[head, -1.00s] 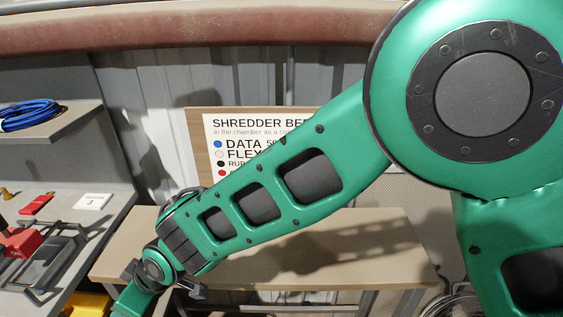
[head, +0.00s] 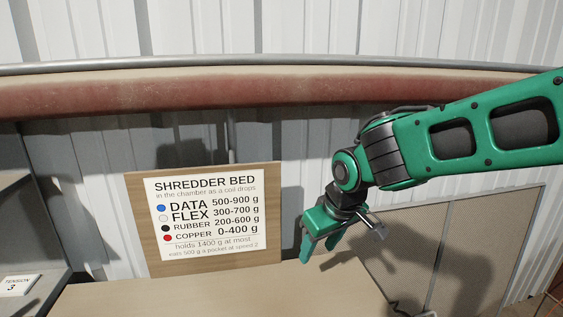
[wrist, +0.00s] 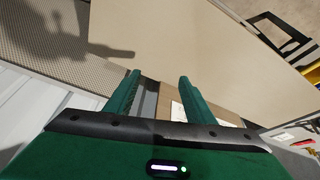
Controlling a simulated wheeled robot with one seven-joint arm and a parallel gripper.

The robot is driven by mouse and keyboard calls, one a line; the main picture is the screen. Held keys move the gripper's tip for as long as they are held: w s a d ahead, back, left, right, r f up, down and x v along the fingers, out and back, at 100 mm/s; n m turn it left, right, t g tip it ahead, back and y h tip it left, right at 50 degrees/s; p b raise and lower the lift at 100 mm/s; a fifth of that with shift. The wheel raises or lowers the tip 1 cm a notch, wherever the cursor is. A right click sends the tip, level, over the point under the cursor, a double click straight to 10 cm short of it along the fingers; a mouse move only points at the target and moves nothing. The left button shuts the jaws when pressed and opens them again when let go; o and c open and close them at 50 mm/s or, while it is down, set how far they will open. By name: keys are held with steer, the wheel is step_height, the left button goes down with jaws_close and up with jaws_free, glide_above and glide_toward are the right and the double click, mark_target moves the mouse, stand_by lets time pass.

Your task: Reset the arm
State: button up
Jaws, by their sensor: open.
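My gripper (head: 320,246) is at the end of my green arm, right of the middle in the head view. It hangs with its fingers down, in front of the wall and above the back right part of the tan table (head: 200,300). In the wrist view my gripper (wrist: 156,92) shows its two green fingers apart with nothing held between them.
A board with a shredder bed sign (head: 205,215) stands behind the table, left of my gripper. A mesh panel (head: 450,250) is at the right. A grey shelf (head: 40,240) with a tension card (head: 18,285) is at the left. The visible tabletop is bare.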

steer(key=s+d+m+g+h, duration=0.1)
steer(key=s+d+m, duration=0.25)
steer(key=d, duration=0.75)
steer(key=s+d+m+g+h, duration=0.1)
steer(key=s+d+m, duration=0.25)
steer(key=d, duration=0.75)
steer(key=s+d+f+m+g, duration=0.1)
steer(key=s+d+m, duration=0.1)
steer(key=s+d, duration=0.3)
steer(key=s+d+f+m+g, duration=0.1)
steer(key=s+d+m, duration=0.2)
steer(key=s, duration=1)
steer(key=shift+d+f, duration=0.15)
steer(key=shift+d, duration=0.8)
steer(key=shift+w+f, duration=0.25)
steer(key=shift+w, duration=0.3)
